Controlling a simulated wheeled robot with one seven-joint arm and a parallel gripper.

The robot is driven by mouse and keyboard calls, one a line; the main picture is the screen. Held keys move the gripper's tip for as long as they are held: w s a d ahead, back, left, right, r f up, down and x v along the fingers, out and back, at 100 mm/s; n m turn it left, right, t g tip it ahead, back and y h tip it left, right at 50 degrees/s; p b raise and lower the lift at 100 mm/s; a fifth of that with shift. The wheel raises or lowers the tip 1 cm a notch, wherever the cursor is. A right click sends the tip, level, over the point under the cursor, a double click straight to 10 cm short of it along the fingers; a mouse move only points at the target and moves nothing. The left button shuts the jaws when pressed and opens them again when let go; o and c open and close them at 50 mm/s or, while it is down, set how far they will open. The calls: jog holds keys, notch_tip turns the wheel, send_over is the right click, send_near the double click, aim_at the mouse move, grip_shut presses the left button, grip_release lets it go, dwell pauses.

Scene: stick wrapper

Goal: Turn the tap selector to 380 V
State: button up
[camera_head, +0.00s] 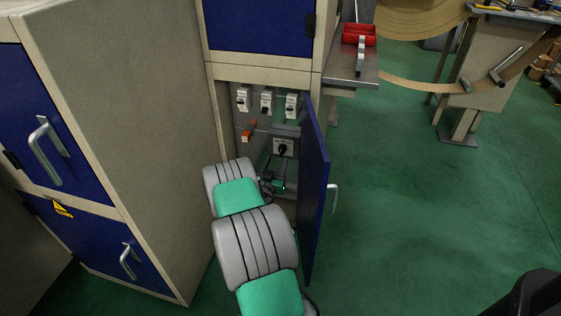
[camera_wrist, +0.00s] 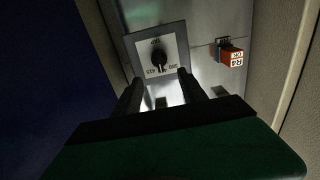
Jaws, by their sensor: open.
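The tap selector (camera_head: 283,148) is a black knob on a pale square plate inside the open lower cabinet. In the wrist view the selector knob (camera_wrist: 159,62) sits on its plate, which shows markings that look like 380 and 415; the picture appears turned, and I cannot tell which marking the knob points to. My gripper (camera_wrist: 165,92) is open, with its two dark fingers apart, just short of the plate and not around the knob. In the head view my gripper (camera_head: 272,184) is partly hidden by my arm, below the selector.
A blue door (camera_head: 315,190) stands open close to the right of my arm. Several white breakers (camera_head: 266,101) line the panel above. An orange relay (camera_wrist: 231,56) is beside the selector. The cabinet side wall (camera_head: 140,130) is on the left.

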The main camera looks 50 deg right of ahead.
aim_at(281, 149)
jog(key=x, duration=0.7)
jog(key=shift+r+b, duration=0.2)
jog(key=shift+b, duration=0.15)
jog(key=shift+w, duration=0.1)
grip_shut()
